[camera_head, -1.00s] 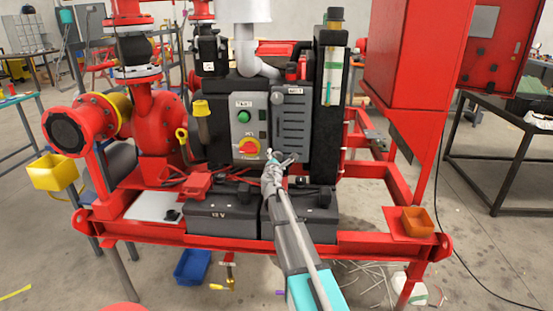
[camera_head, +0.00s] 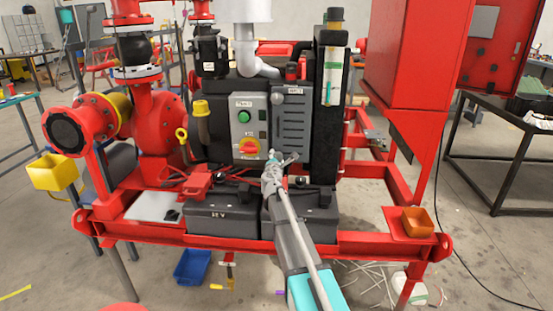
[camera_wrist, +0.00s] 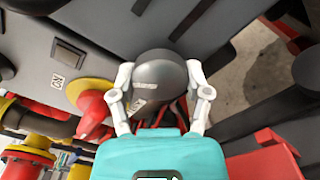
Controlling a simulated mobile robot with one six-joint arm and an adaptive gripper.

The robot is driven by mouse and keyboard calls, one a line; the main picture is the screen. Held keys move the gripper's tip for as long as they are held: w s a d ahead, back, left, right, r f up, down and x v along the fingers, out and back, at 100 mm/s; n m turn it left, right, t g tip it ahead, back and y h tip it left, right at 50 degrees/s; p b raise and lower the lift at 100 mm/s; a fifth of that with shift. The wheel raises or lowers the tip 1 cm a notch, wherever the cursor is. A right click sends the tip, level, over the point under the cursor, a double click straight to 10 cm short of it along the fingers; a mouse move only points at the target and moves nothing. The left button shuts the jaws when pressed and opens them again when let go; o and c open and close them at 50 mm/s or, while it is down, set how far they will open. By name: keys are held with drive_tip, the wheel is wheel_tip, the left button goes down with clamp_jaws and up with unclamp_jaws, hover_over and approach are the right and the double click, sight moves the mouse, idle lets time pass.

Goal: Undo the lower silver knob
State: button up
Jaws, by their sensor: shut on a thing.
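The lower silver knob (camera_wrist: 158,80) sits at the bottom of the grey louvred cover (camera_head: 291,125), and in the wrist view it lies between my fingers as a dark silver round shape. My gripper (camera_head: 277,158) reaches it from the front, with one finger on each side of the knob; it also shows in the wrist view (camera_wrist: 160,92). The fingers are shut on the knob. In the head view my gripper hides the lower knob. An upper silver knob (camera_head: 280,98) shows at the top of the cover.
Left of the cover is a control panel with a green button (camera_head: 243,116) and a red-and-yellow rotary switch (camera_head: 249,147). Black batteries (camera_head: 222,211) stand below on the red skid frame (camera_head: 160,234).

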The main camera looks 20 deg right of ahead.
drive_tip(key=shift+m, duration=0.3)
drive_tip(key=shift+r+m, duration=0.1)
drive_tip(key=shift+m, duration=2.6)
drive_tip(key=shift+w, duration=0.1)
drive_tip(key=o, duration=1.2)
drive_tip(key=shift+v, duration=6.05)
